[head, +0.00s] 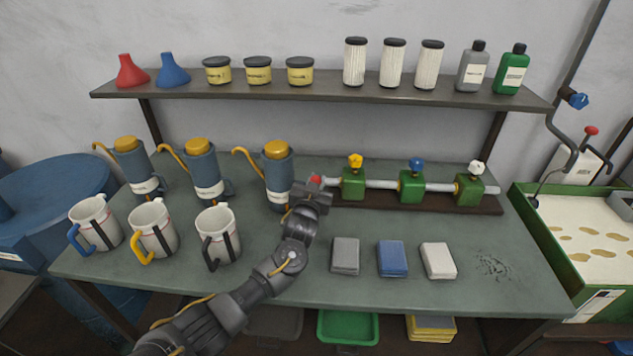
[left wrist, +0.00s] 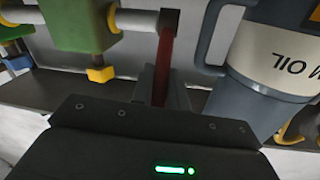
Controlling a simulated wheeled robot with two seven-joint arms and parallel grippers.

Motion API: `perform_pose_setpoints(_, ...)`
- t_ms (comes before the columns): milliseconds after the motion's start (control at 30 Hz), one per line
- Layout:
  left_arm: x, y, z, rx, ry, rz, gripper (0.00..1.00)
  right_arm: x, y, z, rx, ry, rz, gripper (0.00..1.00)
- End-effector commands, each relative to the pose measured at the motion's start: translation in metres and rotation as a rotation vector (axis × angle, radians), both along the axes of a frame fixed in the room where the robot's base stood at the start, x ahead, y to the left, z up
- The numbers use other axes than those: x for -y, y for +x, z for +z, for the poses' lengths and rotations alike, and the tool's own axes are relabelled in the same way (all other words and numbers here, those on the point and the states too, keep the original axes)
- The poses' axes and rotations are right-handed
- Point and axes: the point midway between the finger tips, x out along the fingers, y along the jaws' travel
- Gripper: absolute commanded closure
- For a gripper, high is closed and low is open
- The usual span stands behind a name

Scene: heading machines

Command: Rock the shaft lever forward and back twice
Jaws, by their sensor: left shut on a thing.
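The shaft lever is red; its top (head: 316,180) shows at the left end of the grey shaft (head: 381,184) in the head view. In the left wrist view the red lever (left wrist: 165,62) runs down from the shaft end into my jaws. My left gripper (head: 313,194) is shut on the lever; it also shows in the left wrist view (left wrist: 160,88). The jaws hide the lever's lower part. The shaft passes through several green blocks (head: 412,187) with yellow, blue and white knobs. My right gripper is not in view.
A blue oil can (head: 278,176) stands close left of my gripper, and its handle (left wrist: 207,45) is near the lever in the wrist view. Mugs (head: 218,238) stand at the front left. Grey, blue and white blocks (head: 392,259) lie right of my forearm. A shelf (head: 330,96) runs above.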

Motion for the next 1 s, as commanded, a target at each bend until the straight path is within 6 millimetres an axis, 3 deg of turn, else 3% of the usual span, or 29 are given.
perform_pose_setpoints(500, 0.001, 0.019, 0.025, -0.312, -0.002, 0.001, 1.00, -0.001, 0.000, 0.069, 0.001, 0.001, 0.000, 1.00)
perform_pose_setpoints(1000, 0.001, 0.038, 0.028, -0.576, 0.000, 0.000, 1.00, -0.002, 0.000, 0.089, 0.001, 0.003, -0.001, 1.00)
